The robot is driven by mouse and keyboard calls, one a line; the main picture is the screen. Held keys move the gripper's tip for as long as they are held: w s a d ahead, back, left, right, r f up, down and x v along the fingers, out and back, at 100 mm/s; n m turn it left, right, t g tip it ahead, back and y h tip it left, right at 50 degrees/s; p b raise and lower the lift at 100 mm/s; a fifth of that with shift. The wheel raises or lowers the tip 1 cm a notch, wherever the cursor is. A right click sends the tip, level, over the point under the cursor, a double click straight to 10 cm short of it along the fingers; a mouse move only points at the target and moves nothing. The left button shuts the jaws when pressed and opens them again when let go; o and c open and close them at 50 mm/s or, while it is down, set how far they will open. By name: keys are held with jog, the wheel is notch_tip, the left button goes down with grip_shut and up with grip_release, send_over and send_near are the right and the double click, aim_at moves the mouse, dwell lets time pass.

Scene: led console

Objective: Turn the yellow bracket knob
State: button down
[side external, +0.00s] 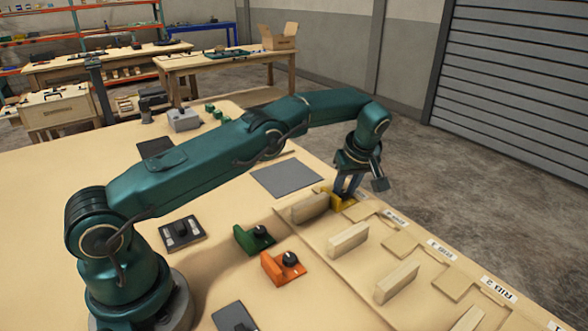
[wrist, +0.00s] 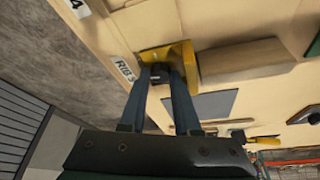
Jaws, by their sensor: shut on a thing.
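The yellow bracket (side external: 343,200) lies at the far end of the wooden board, beside a pale wooden rib. It also shows in the wrist view (wrist: 184,56), with its dark knob (wrist: 160,73) between my fingertips. My gripper (side external: 346,186) reaches down over the bracket and is shut on the knob. In the wrist view the two fingers of my gripper (wrist: 161,78) come up from below to either side of the knob. The fingers hide part of the knob, and I cannot tell its turn angle.
A rib (side external: 309,207) stands close to the bracket, with more ribs along the board. A green bracket (side external: 254,238) and an orange bracket (side external: 282,268), each with a black knob, lie nearer my base. A grey mat (side external: 287,178) lies flat behind.

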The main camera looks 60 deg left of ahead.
jog(key=shift+d+n, duration=0.15)
jog(key=shift+n, duration=0.15)
dwell(0.5)
jog(key=c, duration=0.6)
grip_release()
jog(key=shift+a, duration=0.2)
jog(key=shift+s+m, duration=0.1)
jog(key=shift+m, duration=0.8)
